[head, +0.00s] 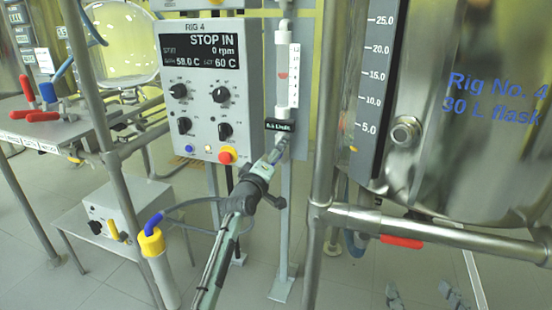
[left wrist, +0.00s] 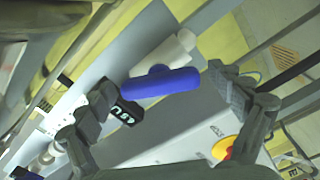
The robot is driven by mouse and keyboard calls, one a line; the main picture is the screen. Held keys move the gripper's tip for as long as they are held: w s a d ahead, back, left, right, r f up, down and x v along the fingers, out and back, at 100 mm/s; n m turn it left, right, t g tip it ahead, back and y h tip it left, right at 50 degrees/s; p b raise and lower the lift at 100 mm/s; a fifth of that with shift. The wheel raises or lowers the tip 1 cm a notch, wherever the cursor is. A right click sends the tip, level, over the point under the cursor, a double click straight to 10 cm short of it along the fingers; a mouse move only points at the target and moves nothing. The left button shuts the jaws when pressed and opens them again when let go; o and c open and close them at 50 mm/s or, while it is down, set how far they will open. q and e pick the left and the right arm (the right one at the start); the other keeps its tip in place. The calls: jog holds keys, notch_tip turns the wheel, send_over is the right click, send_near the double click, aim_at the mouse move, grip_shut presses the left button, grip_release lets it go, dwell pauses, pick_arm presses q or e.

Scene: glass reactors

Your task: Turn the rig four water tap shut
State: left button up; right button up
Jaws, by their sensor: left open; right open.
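The rig four water tap has a blue bar handle (left wrist: 160,83) on a white body (left wrist: 172,50) in the left wrist view. The handle lies between the spread fingers of my left gripper (left wrist: 165,92), with no clear grip on it. In the head view, my left gripper (head: 272,158) reaches up to the foot of the flow meter (head: 282,90), just under its black label (head: 279,126), and hides the tap there. The meter's red float shows partway up its tube. My right gripper (head: 422,293) is open and empty at the bottom right edge.
The rig 4 control box (head: 205,90) stands left of the meter; its red stop button on yellow (head: 227,155) is close to my left gripper. Steel posts (head: 325,150) and the steel vessel (head: 450,130) stand right. A red-handled valve (head: 402,242) sits below the vessel.

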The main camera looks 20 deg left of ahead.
jog(key=shift+r, duration=0.1)
pick_arm(q)
jog(key=c, duration=1.2)
jog(key=shift+o, duration=0.2)
jog(key=m+p, duration=0.2)
jog(key=m, duration=0.1)
jog(key=shift+r+p, duration=0.15)
jog(key=shift+p, duration=0.25)
jog(key=shift+m+p, duration=0.55)
jog(key=shift+m, duration=0.55)
jog(key=shift+m+p, duration=0.65)
jog(key=shift+m, duration=0.45)
pick_arm(e)
jog(key=s+d+f+m+g+h, duration=0.2)
jog(key=s+d+f+g+h, duration=0.4)
jog(key=s+d+f+g, duration=0.75)
pick_arm(q)
jog(key=shift+m+p, duration=0.55)
jog(key=shift+m, duration=0.55)
jog(key=shift+m+p, duration=0.55)
jog(key=shift+m, duration=0.95)
pick_arm(e)
notch_tip(320, 180, down, 6)
jog(key=d+t, duration=0.1)
jog(key=d, duration=0.1)
jog(key=shift+w+f, duration=0.25)
jog(key=shift+w, duration=0.15)
jog(key=shift+d+t, duration=0.1)
jog(key=shift+t, duration=0.15)
